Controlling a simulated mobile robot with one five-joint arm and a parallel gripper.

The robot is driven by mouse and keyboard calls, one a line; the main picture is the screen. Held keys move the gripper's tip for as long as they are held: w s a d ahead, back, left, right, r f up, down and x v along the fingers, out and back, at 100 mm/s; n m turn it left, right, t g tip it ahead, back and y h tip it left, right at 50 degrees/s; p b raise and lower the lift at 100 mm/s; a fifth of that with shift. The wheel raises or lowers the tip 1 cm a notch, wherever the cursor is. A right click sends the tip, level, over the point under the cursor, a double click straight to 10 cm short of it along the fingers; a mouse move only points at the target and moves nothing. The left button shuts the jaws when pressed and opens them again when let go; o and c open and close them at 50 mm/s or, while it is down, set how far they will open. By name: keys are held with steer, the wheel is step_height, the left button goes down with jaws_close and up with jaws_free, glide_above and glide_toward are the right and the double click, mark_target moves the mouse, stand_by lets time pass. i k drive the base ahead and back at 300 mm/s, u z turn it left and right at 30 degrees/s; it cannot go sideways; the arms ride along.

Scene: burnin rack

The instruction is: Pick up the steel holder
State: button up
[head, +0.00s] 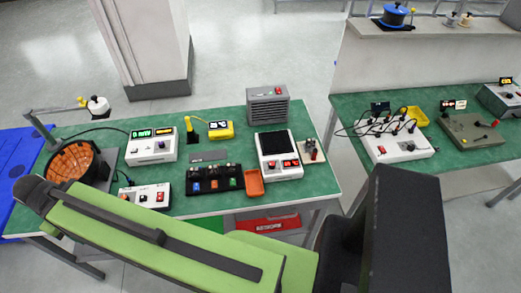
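I cannot clearly pick out a steel holder in the head view. A small stand with upright parts on a pale base (312,152) sits at the right end of the near green table. A dark stand with a yellow-handled tool (191,132) is near the table's middle. Both are too small to tell whether either is steel. My green and black arm crosses the lower foreground, and my gripper does not show. The arm hides part of the table's front edge and the floor.
The near table (225,197) holds several instrument boxes, an orange tray (255,183) and a dark round bowl with an orange inside (72,161). A second green table (463,157) with cabled devices stands at right. A white pillar (145,40) is behind. A red crate (270,224) is below.

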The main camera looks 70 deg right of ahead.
mark_target(314, 151)
steer(key=u, duration=0.55)
steer(key=k, duration=1.05)
steer(key=z, duration=0.35)
